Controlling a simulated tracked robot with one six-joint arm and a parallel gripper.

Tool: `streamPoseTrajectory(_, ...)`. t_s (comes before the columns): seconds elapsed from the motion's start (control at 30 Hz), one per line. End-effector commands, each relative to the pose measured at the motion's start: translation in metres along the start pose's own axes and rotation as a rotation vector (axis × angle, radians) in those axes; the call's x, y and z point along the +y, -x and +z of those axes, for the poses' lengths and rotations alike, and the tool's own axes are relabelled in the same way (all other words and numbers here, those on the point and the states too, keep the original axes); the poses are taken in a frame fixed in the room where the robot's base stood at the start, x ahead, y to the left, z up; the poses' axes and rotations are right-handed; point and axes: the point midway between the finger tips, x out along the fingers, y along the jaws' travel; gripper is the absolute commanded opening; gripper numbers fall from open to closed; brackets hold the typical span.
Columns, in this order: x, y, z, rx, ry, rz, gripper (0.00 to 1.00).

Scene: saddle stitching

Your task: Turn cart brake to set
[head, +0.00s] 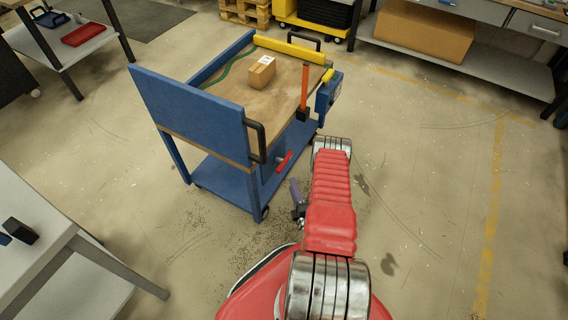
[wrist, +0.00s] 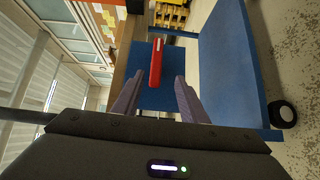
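The blue cart (head: 190,104) stands left of my arm in the head view, with a push handle (head: 258,142) on its tall end panel. A short red lever (head: 284,161) sticks out low on its near end, probably the brake; its setting cannot be read. In the wrist view the red lever (wrist: 156,62), with a pale strip near its top, stands upright in the picture against a blue panel. My gripper (wrist: 157,84) is open, its two grey-purple fingers apart with the lever showing between and beyond them. In the head view my gripper (head: 297,191) is just below the lever, partly hidden by my arm.
On the cart top are a cardboard box (head: 262,72), a yellow bar (head: 290,48) and an upright orange lever (head: 304,88). A blue box (head: 328,90) hangs on its right side. A grey table (head: 35,215) stands at lower left. The floor on the right is clear.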

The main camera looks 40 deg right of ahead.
Motion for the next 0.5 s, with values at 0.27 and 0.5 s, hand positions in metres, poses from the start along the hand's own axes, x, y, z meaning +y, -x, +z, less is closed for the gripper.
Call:
streamPoseTrajectory(0.27,0.0041,0.0015,0.0002,-0.002,0.017,0.023,0.39)
streamPoseTrajectory(0.5,0.0039,-0.0025,-0.0002,-0.001,0.017,0.022,0.39)
